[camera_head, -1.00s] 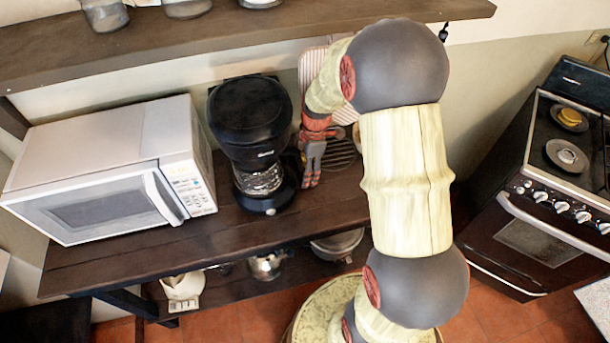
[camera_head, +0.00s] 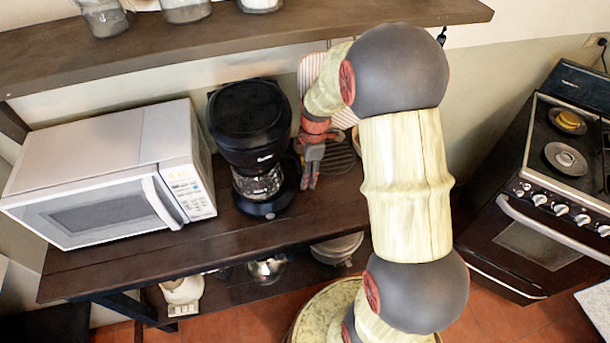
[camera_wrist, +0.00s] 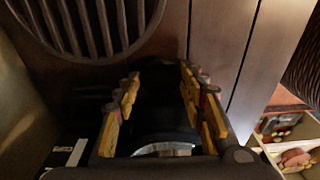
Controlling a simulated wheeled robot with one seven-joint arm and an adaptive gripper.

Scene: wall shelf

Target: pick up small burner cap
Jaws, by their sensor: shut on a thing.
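My gripper (camera_head: 309,187) points down over the brown counter, just right of the black coffee maker. In the wrist view the yellow-padded fingers of my gripper (camera_wrist: 162,100) flank a dark, rounded thing (camera_wrist: 163,112). They are shut on it, and I take it for the small burner cap. Its outline is lost in shadow, and a pale patch shows near its lower edge. In the head view the cap cannot be made out at the fingertips, so I cannot tell whether it touches the counter.
The coffee maker (camera_head: 250,125) stands close left of my gripper, with a white microwave (camera_head: 110,170) beyond it. A round slatted grate (camera_wrist: 90,25) lies near the fingers. A shelf (camera_head: 240,35) runs above. A stove (camera_head: 545,170) stands at right. The counter's front strip is clear.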

